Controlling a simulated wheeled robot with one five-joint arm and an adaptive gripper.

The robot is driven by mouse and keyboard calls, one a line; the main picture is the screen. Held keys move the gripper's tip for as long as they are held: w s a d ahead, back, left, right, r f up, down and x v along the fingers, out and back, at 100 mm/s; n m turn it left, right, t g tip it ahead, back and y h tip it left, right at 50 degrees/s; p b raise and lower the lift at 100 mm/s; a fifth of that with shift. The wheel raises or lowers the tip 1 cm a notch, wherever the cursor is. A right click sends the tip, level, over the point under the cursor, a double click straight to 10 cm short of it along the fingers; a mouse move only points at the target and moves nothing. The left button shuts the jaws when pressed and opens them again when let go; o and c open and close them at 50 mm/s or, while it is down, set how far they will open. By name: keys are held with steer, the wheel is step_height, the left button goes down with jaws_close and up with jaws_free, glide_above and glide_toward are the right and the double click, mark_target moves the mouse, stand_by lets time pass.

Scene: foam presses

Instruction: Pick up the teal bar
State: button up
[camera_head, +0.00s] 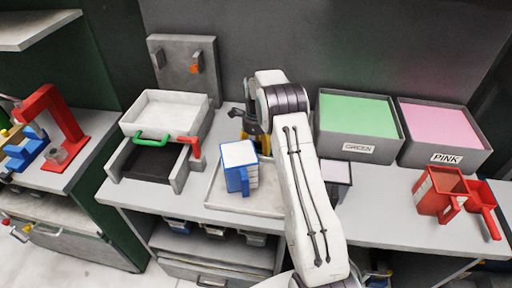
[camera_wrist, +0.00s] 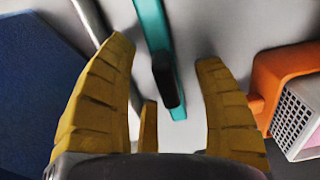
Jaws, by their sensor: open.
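The teal bar (camera_wrist: 153,30) shows in the wrist view as a narrow strip running from the top edge down between my fingertips, with a dark piece across its lower part. I cannot tell how far the bar lies beyond the fingertips. In the head view my gripper (camera_head: 252,125) is partly hidden by my arm, and I cannot make out the bar there.
A blue holder with white blocks (camera_head: 237,182) stands on a pale tray (camera_head: 215,196) close to my gripper. A press with a green handle (camera_head: 152,136) is at left. Green (camera_head: 358,150) and pink (camera_head: 447,158) bins stand at right. An orange part (camera_wrist: 275,75) is right of my fingers.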

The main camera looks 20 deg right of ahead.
steer(key=shift+f, duration=0.95)
steer(key=shift+o, duration=0.2)
jaws_close()
